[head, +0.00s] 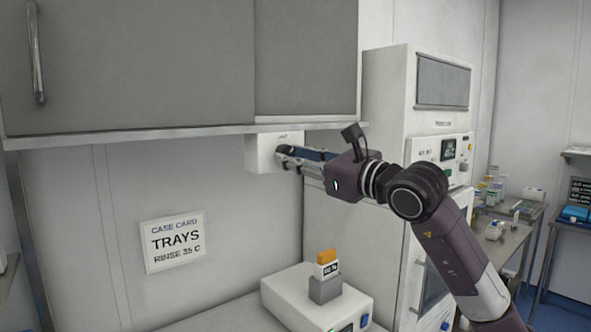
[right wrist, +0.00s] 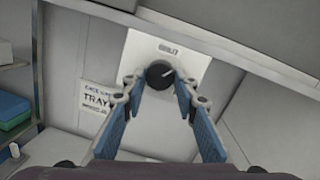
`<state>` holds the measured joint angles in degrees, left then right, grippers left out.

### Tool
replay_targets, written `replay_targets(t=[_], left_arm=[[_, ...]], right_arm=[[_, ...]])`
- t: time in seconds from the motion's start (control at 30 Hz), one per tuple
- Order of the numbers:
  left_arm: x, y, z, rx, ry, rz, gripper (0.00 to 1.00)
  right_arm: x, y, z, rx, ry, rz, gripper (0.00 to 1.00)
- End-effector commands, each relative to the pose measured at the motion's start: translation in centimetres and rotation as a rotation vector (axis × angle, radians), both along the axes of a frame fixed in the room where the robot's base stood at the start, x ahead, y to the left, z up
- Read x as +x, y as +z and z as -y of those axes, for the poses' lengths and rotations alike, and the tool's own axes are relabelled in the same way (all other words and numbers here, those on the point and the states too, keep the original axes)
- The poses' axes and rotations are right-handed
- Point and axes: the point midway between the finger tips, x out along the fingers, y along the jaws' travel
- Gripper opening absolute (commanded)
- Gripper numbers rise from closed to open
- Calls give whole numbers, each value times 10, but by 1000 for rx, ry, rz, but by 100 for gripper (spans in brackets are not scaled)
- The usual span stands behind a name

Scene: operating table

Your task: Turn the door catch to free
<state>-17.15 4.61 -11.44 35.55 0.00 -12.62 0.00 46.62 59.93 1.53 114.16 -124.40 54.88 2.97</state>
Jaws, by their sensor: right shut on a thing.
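The door catch is a dark round knob (right wrist: 159,75) with a light pointer line, set on a white plate (right wrist: 178,50) on the wall. In the right wrist view the pointer slants up and to the right. The white plate also shows in the head view as a box (head: 262,155) below the wall cabinet. My right gripper (right wrist: 160,82) is shut on the knob, one finger on each side of it. In the head view my right gripper (head: 284,154) reaches left to the box, and the knob is hidden behind its fingers. My left gripper is not in view.
The grey wall cabinet (head: 140,65) hangs just above the box. A card reading TRAYS, RINSE 35 C (head: 173,241) is on the wall at lower left. A white device (head: 290,295) with an orange-topped item stands below my right arm. A tall white machine (head: 385,120) stands behind.

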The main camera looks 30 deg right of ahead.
Motion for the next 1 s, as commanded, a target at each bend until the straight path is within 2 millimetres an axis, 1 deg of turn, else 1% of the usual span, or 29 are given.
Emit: replay_targets(t=[0.03,0.4,0.7,1.0], left_arm=[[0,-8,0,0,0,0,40],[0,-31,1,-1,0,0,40],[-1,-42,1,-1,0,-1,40],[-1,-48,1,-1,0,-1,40]], right_arm=[[0,-4,-1,46,2,-2,3],[0,-4,-2,396,2,-32,3],[0,-3,-4,648,2,-52,3],[0,-3,-4,810,0,-67,3]])
